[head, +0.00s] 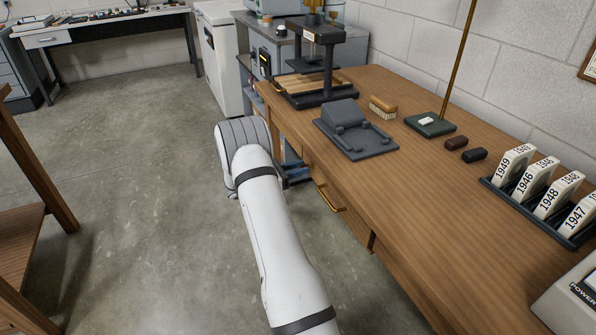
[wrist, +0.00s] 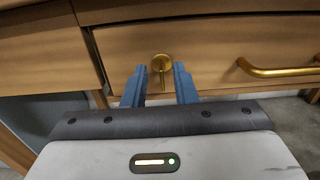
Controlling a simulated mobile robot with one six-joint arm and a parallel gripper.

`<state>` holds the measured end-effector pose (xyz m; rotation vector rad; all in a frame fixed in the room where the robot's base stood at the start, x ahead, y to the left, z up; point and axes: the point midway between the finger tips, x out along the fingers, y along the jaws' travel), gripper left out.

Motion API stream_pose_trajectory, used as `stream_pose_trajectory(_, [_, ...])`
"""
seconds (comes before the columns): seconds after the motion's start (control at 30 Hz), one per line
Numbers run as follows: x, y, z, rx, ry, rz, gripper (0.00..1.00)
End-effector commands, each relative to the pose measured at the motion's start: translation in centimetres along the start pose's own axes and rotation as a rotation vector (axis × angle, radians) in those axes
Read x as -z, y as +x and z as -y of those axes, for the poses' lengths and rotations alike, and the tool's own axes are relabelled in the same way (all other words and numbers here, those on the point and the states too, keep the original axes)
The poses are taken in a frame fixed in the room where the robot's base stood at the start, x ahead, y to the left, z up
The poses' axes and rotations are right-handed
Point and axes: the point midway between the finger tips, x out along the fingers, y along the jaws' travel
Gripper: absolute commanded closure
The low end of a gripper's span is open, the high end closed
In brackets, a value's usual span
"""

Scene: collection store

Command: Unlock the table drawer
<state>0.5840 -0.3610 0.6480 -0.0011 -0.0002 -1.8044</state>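The table drawer (wrist: 215,38) has a wooden front and appears shut in the wrist view. A round brass lock piece (wrist: 162,62) with a narrow upright part, like a key, sits on its front. My gripper (wrist: 160,72) has its two blue fingers apart, one on each side of the brass piece, with gaps between. A brass bar handle (wrist: 280,70) is to the right of the lock. In the head view my gripper (head: 296,177) is low beside the table's front edge, and the handle (head: 330,199) shows nearby. My arm hides the lock there.
The wooden tabletop (head: 400,210) holds a grey device (head: 352,130), a brush (head: 383,107), a black press stand (head: 318,60) and a rack (head: 535,210) of numbered tags. A wooden frame (head: 35,165) stands at left. Concrete floor (head: 140,150) between is clear.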

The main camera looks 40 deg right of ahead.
Motion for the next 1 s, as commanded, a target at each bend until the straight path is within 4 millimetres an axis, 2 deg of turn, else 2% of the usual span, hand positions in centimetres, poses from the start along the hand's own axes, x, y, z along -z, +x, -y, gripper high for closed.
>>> stream_pose_trajectory(0.3, [0.0,0.5,0.0,0.001,0.000,-0.001,0.75])
stream_pose_trajectory(0.63, [0.0,0.5,0.0,0.001,0.000,-0.001,1.00])
stream_pose_trajectory(0.8, [-0.1,0.5,0.0,0.000,0.001,-0.001,1.00])
stream_pose_trajectory(0.83, [-0.1,-0.5,0.2,-0.003,0.000,-0.001,1.00])
stream_pose_trajectory(1.0, [0.0,0.1,-0.1,-0.003,0.013,-0.001,1.00])
